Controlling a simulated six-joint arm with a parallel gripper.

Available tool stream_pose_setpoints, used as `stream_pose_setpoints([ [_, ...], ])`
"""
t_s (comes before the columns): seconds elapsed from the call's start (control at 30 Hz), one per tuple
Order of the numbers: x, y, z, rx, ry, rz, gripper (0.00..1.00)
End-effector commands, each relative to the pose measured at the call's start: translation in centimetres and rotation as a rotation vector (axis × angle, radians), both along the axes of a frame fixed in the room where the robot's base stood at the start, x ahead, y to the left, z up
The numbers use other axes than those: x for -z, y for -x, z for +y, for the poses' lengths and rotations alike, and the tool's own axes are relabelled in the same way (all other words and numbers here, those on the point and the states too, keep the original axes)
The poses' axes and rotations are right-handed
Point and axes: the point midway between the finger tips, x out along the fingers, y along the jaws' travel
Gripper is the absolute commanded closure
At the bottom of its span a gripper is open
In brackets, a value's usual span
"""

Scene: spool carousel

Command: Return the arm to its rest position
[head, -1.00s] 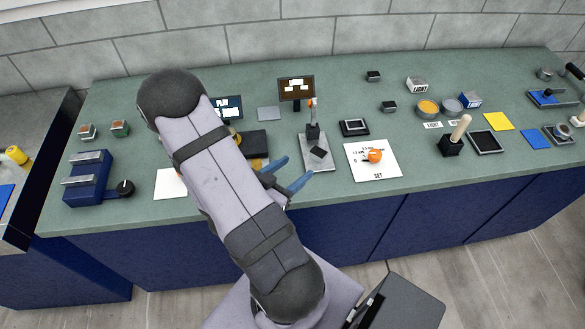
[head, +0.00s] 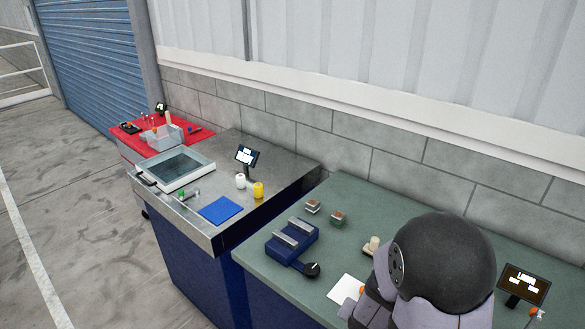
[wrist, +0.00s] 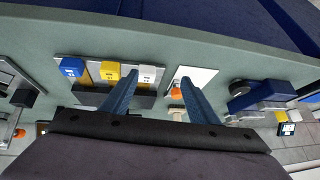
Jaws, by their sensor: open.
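My gripper (wrist: 158,78) shows in the wrist view with its two blue fingers spread apart. Nothing is held between them. Below the fingers is the green bench top (wrist: 215,57). In the head view the gripper is out of the frame; only my arm's dark joint and pale link show at the lower right, over the green bench (head: 265,262).
In the wrist view, blue (wrist: 73,68), yellow (wrist: 110,71) and white (wrist: 147,74) blocks stand in a row. A blue vise-like fixture (head: 291,240) and white sheet (head: 345,289) lie left of my arm. A steel bench (head: 225,165) stands further left.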

Motion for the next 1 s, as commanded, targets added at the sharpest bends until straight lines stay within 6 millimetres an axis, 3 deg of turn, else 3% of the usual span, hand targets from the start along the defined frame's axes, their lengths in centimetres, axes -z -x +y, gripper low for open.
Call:
stream_pose_setpoints([
  [0.1,-0.7,0.4,4.7,-0.182,-0.097,0.066,0.46],
  [0.2,-1.5,2.3,7.8,-0.335,-0.151,0.155,0.46],
  [0.33,-2.5,5.9,9.9,-0.504,-0.169,0.292,0.46],
  [0.5,-3.9,10.4,10.0,-0.646,-0.14,0.458,0.46],
  [0.63,-4.6,12.6,9.3,-0.694,-0.112,0.544,0.46],
  [1.0,-4.6,13.9,8.7,-0.718,-0.094,0.597,0.46],
])
